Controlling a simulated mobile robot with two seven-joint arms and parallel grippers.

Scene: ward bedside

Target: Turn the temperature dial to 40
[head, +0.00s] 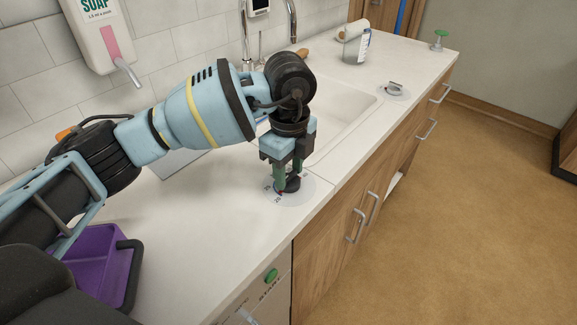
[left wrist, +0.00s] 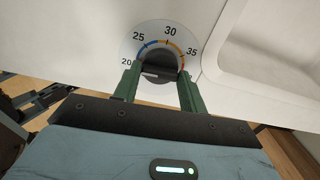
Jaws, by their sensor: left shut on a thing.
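The temperature dial (head: 305,191) is a pale round plate on the counter with a dark knob (head: 292,185) in its middle. In the left wrist view the dial plate (left wrist: 129,44) shows 20, 25, 30 and 35 along an arc running from blue to red. No 40 can be seen there; the right side is partly behind a finger. My left gripper (head: 288,178) points down with its green fingers on either side of the knob (left wrist: 158,60) and is shut on it. I cannot make out where the knob points. My right gripper is not in view.
A white sink basin (head: 345,118) lies just beyond the dial. A purple container (head: 98,268) stands at the lower left. A green START button (head: 271,275) is on the front panel. A clear bottle (head: 357,46) and a small metal fitting (head: 394,88) are farther along the counter (head: 195,235).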

